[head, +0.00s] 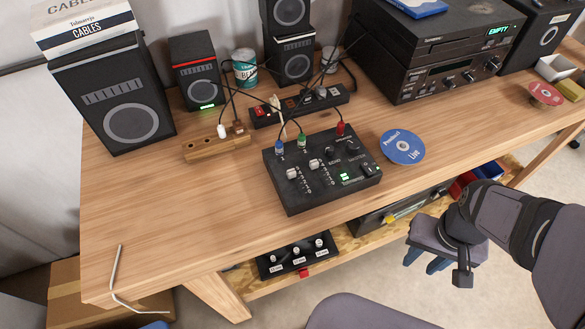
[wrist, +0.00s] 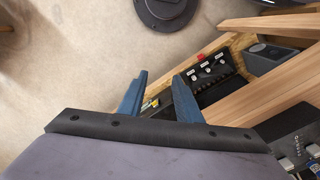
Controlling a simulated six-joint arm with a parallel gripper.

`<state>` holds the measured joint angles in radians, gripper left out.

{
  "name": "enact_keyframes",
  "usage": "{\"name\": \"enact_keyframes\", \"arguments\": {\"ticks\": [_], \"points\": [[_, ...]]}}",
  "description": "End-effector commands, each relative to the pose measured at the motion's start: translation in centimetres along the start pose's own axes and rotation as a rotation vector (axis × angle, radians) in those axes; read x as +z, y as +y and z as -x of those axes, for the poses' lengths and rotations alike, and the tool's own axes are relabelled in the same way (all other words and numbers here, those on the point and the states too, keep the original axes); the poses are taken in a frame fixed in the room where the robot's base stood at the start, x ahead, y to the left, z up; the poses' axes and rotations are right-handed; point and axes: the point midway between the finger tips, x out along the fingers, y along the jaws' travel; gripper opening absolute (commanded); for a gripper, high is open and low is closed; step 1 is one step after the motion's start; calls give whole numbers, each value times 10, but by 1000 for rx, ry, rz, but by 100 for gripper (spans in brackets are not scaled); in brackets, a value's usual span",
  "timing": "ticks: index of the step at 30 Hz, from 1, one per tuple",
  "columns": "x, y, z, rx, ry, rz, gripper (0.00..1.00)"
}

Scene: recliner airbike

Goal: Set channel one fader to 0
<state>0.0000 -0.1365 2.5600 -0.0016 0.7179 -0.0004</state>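The black mixer (head: 325,188) lies on the wooden desk, with two white fader knobs on its top. The left fader knob (head: 292,174) and the right fader knob (head: 314,164) sit near the upper ends of their marked scales; the numbers are too small to read. Part of the mixer (wrist: 290,128) shows at the lower right corner of the wrist view. My gripper (head: 425,263) is in front of the desk edge, right of and below the mixer, pointing down. In the wrist view its blue fingers (wrist: 160,90) are apart with nothing between them.
Blue, green and red plugs with cables rise from the mixer's back edge. A blue disc (head: 403,147) lies right of it, a wooden block (head: 216,144) left. A pedal box (head: 297,258) sits on the lower shelf.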

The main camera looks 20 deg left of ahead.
Motion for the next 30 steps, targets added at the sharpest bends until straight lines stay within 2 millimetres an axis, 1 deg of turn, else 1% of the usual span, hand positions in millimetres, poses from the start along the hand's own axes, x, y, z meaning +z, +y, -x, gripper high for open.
{"name": "enact_keyframes", "arguments": {"ticks": [6, 7, 11, 14, 17, 20, 21, 23, 24, 26, 27, 29, 30], "points": [[0, 0, 0, 0, 0, 0, 31], [0, 0, 0, 0, 0, 0, 34], [-5, -4, 3, 0, 0, 15, 34], [-18, -14, 11, 0, 1, 54, 34], [-39, -34, 24, 0, 2, 124, 34], [-64, -67, 41, 0, 1, 222, 34], [-74, -84, 49, 0, 1, 266, 34], [-87, -113, 60, -1, 1, 336, 34], [-94, -133, 67, 0, 0, 383, 34], [-102, -164, 78, -1, 0, 451, 34], [-104, -185, 84, 0, -1, 495, 34], [-106, -216, 92, 0, -1, 557, 34], [-106, -234, 98, 0, -2, 595, 34]]}}
